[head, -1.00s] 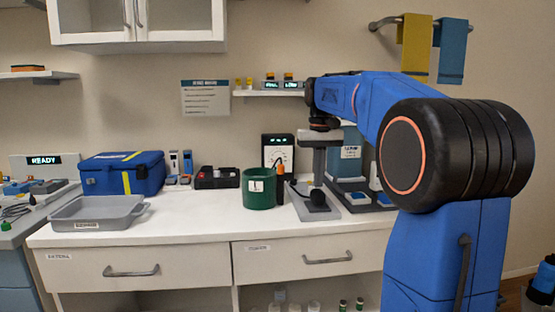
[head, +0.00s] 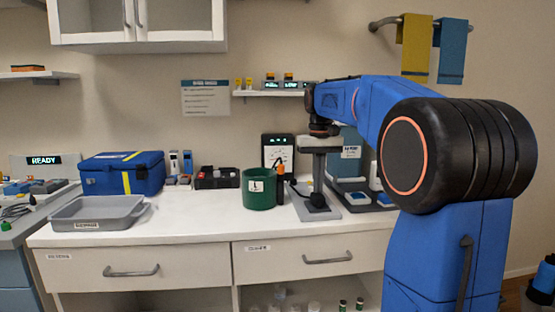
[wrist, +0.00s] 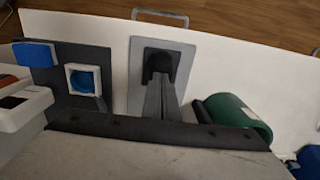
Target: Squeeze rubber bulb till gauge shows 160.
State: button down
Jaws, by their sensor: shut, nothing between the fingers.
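The black rubber bulb (wrist: 156,63) sits on a grey plate (wrist: 181,52) in the wrist view. In the head view the bulb (head: 316,203) looks low, under my gripper's tip. My gripper (wrist: 161,81) points down with its fingers shut and empty. Its tip is at the top of the bulb and seems to press on it; the exact contact is hidden. In the head view my gripper (head: 317,190) stands over the plate. The gauge (head: 277,154) has a white dial in a black case behind the bulb; its reading is too small to tell.
A green canister (head: 259,189) stands left of the plate, close to my gripper in the wrist view. An orange-tipped black object (head: 281,184) is between them. A dark tray with blue items (wrist: 82,82) lies on the other side.

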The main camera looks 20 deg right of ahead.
jog(key=shift+f, duration=0.25)
jog(key=shift+r, duration=1.15)
dwell(1.0)
dwell(0.4)
dwell(1.3)
jog(key=shift+f, duration=0.15)
dwell(0.4)
